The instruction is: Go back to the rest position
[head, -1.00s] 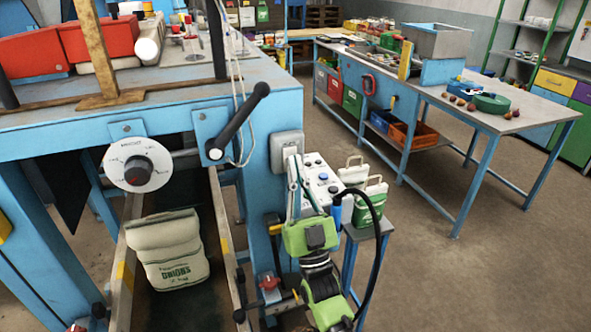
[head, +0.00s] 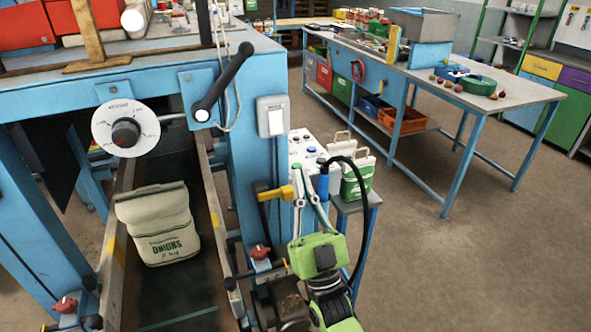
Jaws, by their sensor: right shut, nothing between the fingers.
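My right gripper (head: 312,212) is in the lower middle of the head view. Its thin fingers are together and empty, pointing up beside the blue post of the sewing machine frame. The green wrist and a black cable show below and around it. My left gripper is not in view. A cream sack marked "ONIONS 2 kg" (head: 158,225) lies on the dark conveyor belt (head: 175,290) at the left, apart from my right gripper. Its top edge is folded over.
A white dial (head: 125,128) and a black crank lever (head: 226,82) stick out from the blue machine frame (head: 250,160). Open floor (head: 430,270) lies to the right.

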